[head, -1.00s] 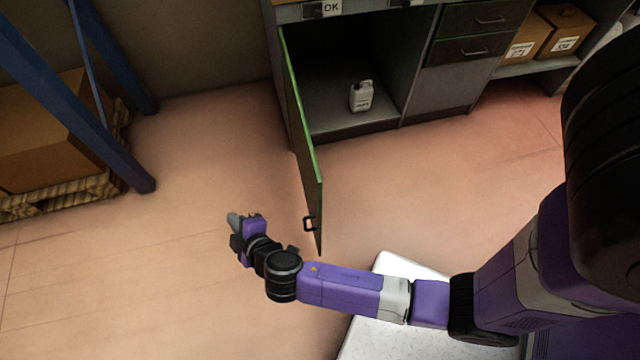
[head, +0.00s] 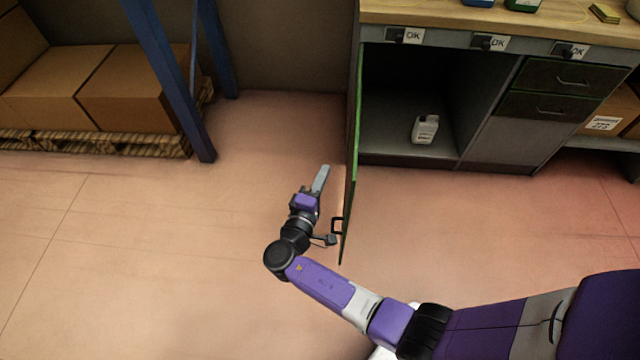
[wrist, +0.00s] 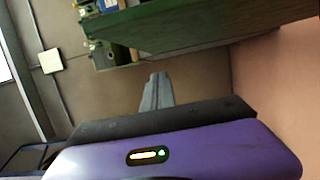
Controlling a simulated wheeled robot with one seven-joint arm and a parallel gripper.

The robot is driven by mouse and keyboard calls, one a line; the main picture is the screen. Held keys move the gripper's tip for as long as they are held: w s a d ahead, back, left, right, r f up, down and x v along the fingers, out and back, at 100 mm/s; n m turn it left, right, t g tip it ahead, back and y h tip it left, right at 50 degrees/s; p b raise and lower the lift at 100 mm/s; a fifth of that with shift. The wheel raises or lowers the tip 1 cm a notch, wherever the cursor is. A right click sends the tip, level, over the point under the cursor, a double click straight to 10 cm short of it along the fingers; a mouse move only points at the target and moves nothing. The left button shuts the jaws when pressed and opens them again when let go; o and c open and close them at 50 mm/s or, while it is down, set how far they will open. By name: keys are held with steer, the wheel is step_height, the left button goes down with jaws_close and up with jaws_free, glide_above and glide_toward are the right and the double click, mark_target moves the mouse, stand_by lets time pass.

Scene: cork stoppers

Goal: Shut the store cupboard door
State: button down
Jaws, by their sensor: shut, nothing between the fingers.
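In the wrist view the shut fingers (wrist: 155,92) show below a green-edged panel. The open cupboard (head: 390,120) holds a white jug (head: 425,129).
A wooden worktop (head: 460,22) tops the cupboard, with drawers (head: 570,78) to the right. Blue rack posts (head: 172,80) and cardboard boxes (head: 130,90) on a pallet (head: 100,144) stand at the left. The floor (head: 180,250) left of the door is clear.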

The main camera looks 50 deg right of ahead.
steer(key=s+d+p, duration=0.1)
steer(key=d, duration=0.5)
steer(key=shift+s+d, duration=0.25)
steer(key=shift+s, duration=0.05)
